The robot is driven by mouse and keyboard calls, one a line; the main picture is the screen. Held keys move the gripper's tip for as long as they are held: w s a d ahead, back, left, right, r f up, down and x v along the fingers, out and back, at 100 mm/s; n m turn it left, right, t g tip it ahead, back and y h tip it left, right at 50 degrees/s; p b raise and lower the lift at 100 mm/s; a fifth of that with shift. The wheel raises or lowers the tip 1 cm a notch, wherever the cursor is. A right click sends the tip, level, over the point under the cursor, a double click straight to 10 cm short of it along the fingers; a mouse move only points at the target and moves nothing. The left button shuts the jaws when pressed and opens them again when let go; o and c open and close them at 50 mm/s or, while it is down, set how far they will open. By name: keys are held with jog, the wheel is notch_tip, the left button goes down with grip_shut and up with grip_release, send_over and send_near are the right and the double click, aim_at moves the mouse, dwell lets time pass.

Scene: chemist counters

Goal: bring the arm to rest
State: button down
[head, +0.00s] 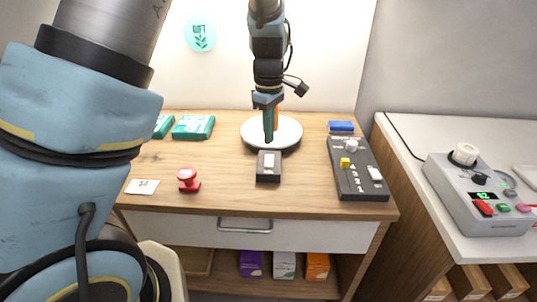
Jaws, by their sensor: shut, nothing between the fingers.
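My gripper (269,132) points straight down over the wooden counter (220,195), in front of the round white dish (288,136). Its fingers are together with nothing between them. A small dark box with a white rocker switch (268,166) lies just below the fingertips in the picture. I cannot tell how far above the counter the fingertips are. Something orange shows behind the fingers, mostly hidden. My arm reaches in from the top and its thick links fill the left side.
A dark control panel (358,172) with knobs stands at the right, a blue box (341,127) behind it. A red stamp (187,180), a white card (142,187) and teal boxes (193,127) are at the left. A grey device (477,190) sits on the white counter.

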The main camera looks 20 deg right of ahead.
jog(key=shift+f, duration=0.1)
jog(key=s+a+r+m, duration=0.2)
jog(key=a+m, duration=0.2)
jog(key=a, duration=1.1)
jog(key=s+a+r+m+t, duration=0.1)
jog(key=a+m, duration=0.3)
jog(key=a, duration=1.1)
jog(key=shift+s+r+t, duration=0.3)
jog(key=shift+s+r, duration=0.2)
jog(key=shift+r, duration=0.05)
